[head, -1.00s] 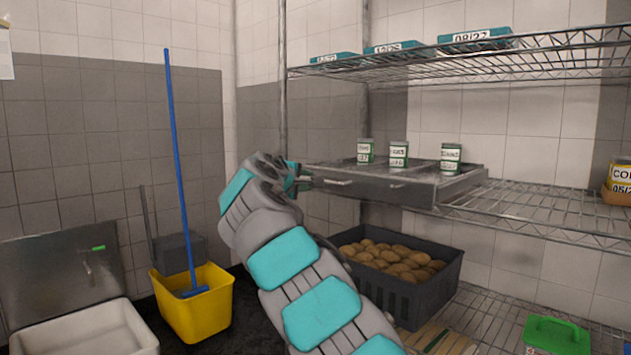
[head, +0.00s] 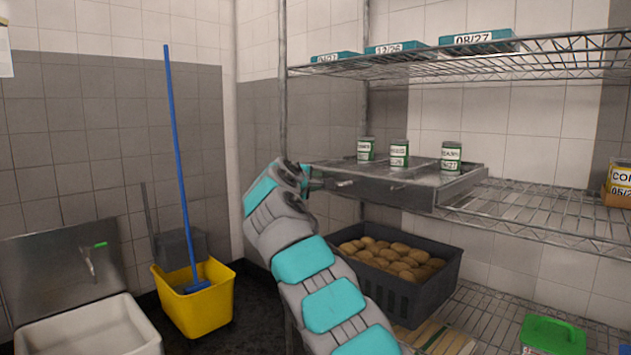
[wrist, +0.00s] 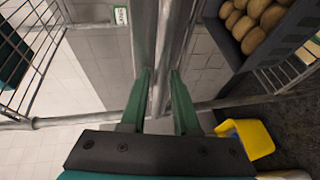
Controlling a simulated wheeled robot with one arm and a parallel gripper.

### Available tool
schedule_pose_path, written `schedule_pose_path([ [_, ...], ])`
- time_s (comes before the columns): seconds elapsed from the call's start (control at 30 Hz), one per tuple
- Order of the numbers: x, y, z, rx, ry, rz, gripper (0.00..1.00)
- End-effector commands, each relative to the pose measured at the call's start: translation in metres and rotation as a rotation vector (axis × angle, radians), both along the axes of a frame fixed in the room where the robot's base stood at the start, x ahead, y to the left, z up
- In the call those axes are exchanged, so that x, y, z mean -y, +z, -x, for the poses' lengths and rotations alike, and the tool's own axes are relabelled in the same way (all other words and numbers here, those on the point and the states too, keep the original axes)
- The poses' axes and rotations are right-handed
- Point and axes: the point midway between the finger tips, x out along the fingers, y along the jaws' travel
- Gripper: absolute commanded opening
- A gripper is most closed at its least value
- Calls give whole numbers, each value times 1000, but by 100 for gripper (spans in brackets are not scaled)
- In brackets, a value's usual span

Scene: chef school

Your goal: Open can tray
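The can tray (head: 405,188) is a grey metal drawer-like tray on the middle shelf, with a handle (head: 345,183) on its front. Several green and white labelled cans (head: 399,153) stand upright on it. My gripper (head: 312,178) is at the left end of the tray's front, close to the handle and partly hidden by my arm. In the wrist view, the two green fingers of my gripper (wrist: 160,98) are apart, with a grey metal bar of the tray front (wrist: 160,50) between them. I cannot tell whether they touch it.
A dark crate of potatoes (head: 405,285) is below the tray. Teal boxes (head: 480,40) sit on the wire shelf above. A yellow bucket (head: 195,300) with a blue-handled mop and a white sink (head: 95,328) are at left. The right of the middle shelf (head: 550,210) is mostly clear.

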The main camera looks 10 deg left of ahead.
Motion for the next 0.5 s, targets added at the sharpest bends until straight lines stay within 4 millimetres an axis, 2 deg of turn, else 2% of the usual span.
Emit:
schedule_pose_path([
  [0.13, 0, 0, 0, 0, 0, 0, 29],
  [0.4, 0, 0, 0, 0, 0, 0, 0],
  [0.5, 0, 0, 0, -1, 0, 0, 0],
])
